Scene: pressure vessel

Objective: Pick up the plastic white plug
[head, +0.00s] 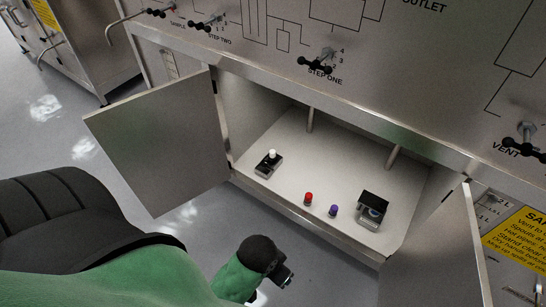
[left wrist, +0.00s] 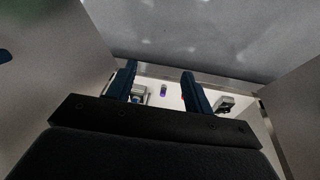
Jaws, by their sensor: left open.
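The white plug (head: 272,154) stands upright on a small black base (head: 267,165) at the left front of the open cabinet's shelf. What looks like the same base shows in the left wrist view (left wrist: 226,104), right of the fingers; the plug itself is hard to make out there. My left gripper (left wrist: 159,82) is open, its two dark blue fingers apart with nothing held. It points towards the shelf, with the purple plug (left wrist: 163,90) seen between the fingers. In the head view only my green and black left arm shows, below the cabinet. My right gripper is not in view.
A red plug (head: 308,198) and the purple plug (head: 334,210) stand at the shelf's front edge. A black device (head: 372,208) sits to their right. Open doors flank the cabinet at left (head: 155,145) and right (head: 440,255). Two posts rise at the back.

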